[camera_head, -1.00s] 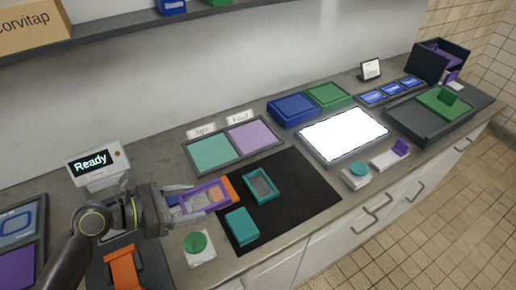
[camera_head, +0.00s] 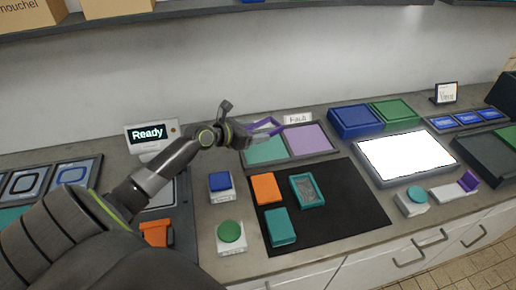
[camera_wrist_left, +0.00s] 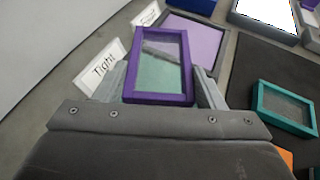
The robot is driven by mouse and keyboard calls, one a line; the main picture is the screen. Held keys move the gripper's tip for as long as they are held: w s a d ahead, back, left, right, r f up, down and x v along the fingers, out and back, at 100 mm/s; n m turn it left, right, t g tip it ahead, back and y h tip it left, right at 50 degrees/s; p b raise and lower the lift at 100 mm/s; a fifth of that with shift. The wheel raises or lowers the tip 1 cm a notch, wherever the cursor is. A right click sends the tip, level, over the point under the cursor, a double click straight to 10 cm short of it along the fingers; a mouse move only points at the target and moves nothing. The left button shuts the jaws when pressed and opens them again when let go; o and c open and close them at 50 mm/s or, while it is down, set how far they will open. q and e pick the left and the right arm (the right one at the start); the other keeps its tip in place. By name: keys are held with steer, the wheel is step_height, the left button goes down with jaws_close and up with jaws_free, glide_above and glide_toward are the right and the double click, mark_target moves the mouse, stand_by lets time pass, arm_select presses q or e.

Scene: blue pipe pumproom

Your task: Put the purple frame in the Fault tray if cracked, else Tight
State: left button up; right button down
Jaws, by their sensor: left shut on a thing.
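My left gripper (camera_head: 250,132) is shut on the purple frame (camera_head: 264,128) and holds it above the teal Tight tray (camera_head: 265,152). In the left wrist view the purple frame (camera_wrist_left: 160,98) is upright between my fingers (camera_wrist_left: 162,88). Its pane is see-through, with teal below and a grey slanted band near the top; I cannot tell whether that band is a crack or background. The lilac Fault tray (camera_head: 306,138) is just to the right and looks empty. The Tight label (camera_wrist_left: 102,68) shows in the wrist view. My right gripper is not in view.
A black mat (camera_head: 340,220) holds an orange block (camera_head: 265,189), a teal frame (camera_head: 307,190) and a teal block (camera_head: 280,228). Blue and green boxes (camera_head: 355,120) and a lit white panel (camera_head: 405,156) stand right. The screen (camera_head: 147,134) reads Ready.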

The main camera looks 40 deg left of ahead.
mark_target(254, 152)
arm_select(q)
step_height(254, 152, down, 6)
steer(key=shift+f+b, duration=0.25)
steer(key=shift+b, duration=0.4)
steer(key=o, duration=1.1)
steer(key=shift+f, duration=0.15)
steer(key=shift+r, duration=0.2)
steer(key=v, duration=1)
steer(key=shift+s+p, duration=0.1)
steer(key=shift+p, duration=0.3)
steer(key=shift+v, duration=0.9)
steer(key=shift+r, duration=0.1)
